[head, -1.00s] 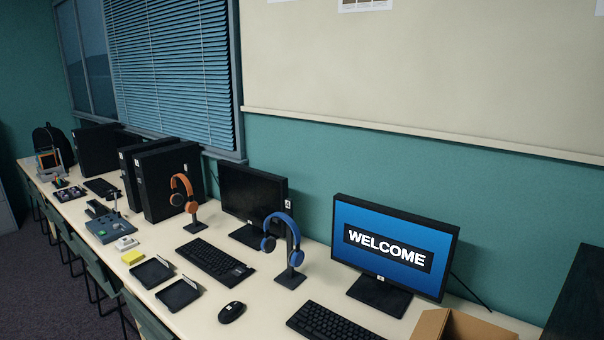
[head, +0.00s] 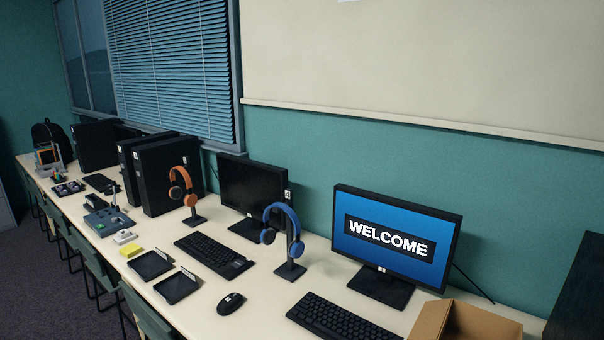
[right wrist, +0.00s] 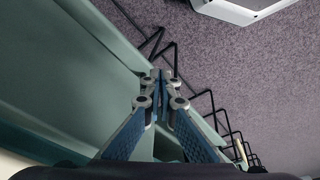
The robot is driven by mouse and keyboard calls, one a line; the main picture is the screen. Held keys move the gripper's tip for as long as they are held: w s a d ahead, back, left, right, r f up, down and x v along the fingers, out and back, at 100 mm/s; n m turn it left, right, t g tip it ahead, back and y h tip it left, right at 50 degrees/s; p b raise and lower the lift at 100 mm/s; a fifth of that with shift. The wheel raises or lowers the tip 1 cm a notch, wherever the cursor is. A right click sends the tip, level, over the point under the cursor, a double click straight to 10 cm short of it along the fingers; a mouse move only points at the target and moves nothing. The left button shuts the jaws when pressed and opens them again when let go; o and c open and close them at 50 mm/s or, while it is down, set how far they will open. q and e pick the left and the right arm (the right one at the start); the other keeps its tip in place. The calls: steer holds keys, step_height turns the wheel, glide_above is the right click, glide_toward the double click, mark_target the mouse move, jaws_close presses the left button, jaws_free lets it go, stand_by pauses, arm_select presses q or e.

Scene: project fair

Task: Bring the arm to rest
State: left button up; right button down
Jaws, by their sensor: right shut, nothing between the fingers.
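My right gripper (right wrist: 162,75) shows in the right wrist view with its two blue fingers together at the tips. It is shut and empty. Behind it are the green back or seat of a chair (right wrist: 75,70), dark chair legs and the carpet. I cannot tell how far the fingers are from the chair. Neither gripper shows in the head view, and my left gripper is in no frame.
A long table (head: 240,325) runs along the wall. It holds a WELCOME monitor (head: 394,238), blue headphones (head: 290,240) on a stand, orange headphones (head: 185,190), black trays (head: 177,287), keyboards and an open cardboard box (head: 466,322). Green chairs (head: 148,318) line its front edge.

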steer(key=s+d+f+b, duration=0.1)
steer(key=s+f+b, duration=0.1)
steer(key=s+f, duration=0.7)
steer(key=s+d+f+g+b, duration=0.1)
steer(key=s+d+f+b, duration=0.1)
steer(key=s+f, duration=0.8)
step_height(320, 180, down, 8)
steer(key=shift+d+f+g+b, duration=0.2)
steer(key=shift+g+b, duration=0.1)
steer(key=shift+b, duration=0.4)
